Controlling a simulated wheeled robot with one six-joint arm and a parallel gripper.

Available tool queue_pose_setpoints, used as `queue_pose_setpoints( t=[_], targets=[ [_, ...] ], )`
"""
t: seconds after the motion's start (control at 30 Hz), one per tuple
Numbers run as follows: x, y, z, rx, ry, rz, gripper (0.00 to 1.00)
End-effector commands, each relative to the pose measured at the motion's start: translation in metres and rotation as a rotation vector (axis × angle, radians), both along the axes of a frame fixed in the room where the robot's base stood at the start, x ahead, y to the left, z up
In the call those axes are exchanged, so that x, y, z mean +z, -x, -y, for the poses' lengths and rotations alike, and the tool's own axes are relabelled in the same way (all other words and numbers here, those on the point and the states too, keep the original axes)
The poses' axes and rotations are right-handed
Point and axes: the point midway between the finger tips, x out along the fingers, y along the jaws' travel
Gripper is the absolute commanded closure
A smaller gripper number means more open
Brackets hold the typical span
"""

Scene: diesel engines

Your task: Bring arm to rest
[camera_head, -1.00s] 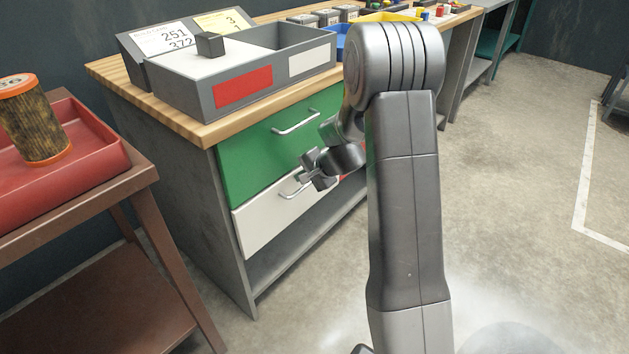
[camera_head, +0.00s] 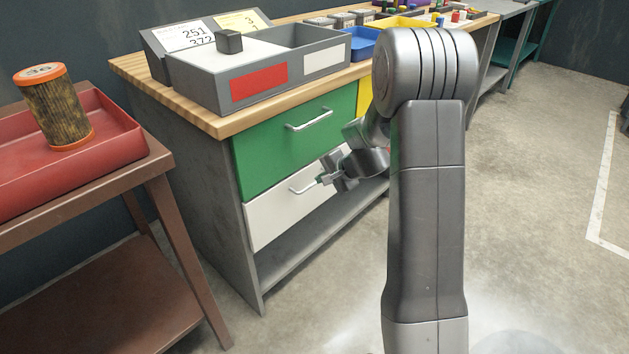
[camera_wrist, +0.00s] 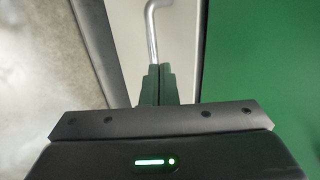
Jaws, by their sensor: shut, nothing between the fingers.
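My gripper (camera_head: 325,180) is in front of the workbench drawers, low beside the bench. Its two fingers (camera_wrist: 158,86) are together in the wrist view, with nothing between them. The silver handle of the white drawer (camera_head: 290,215) shows just beyond the fingertips; whether they touch it I cannot tell. The green drawer (camera_head: 275,150) lies above the white one and fills the right of the wrist view (camera_wrist: 260,60). Both drawers look closed. My arm is bent, its upper part rising in front of the bench.
On the wooden bench top (camera_head: 222,124) stands a grey divided bin (camera_head: 215,88) with red and white labels. A small dark block (camera_head: 229,42) is at the bin. At left, a brown table (camera_head: 160,165) carries a red tray (camera_head: 120,140) and an orange-capped filter (camera_head: 58,105). Floor at right is clear.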

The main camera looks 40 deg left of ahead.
Motion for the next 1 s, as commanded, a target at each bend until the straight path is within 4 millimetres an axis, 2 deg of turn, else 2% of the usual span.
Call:
queue_pose_setpoints(
  t=[0.03, 0.1, 0.4, 0.6, 1.0],
  targets=[
    [0.017, 0.000, 0.011, -0.003, -0.003, 0.003, 1.00],
    [0.029, 0.002, 0.024, -0.002, -0.002, 0.002, 1.00],
    [0.061, 0.006, 0.063, 0.000, 0.000, 0.000, 1.00],
    [0.067, 0.007, 0.070, 0.001, 0.002, -0.001, 1.00],
    [0.062, 0.007, 0.066, 0.002, 0.002, -0.002, 1.00]
  ],
)
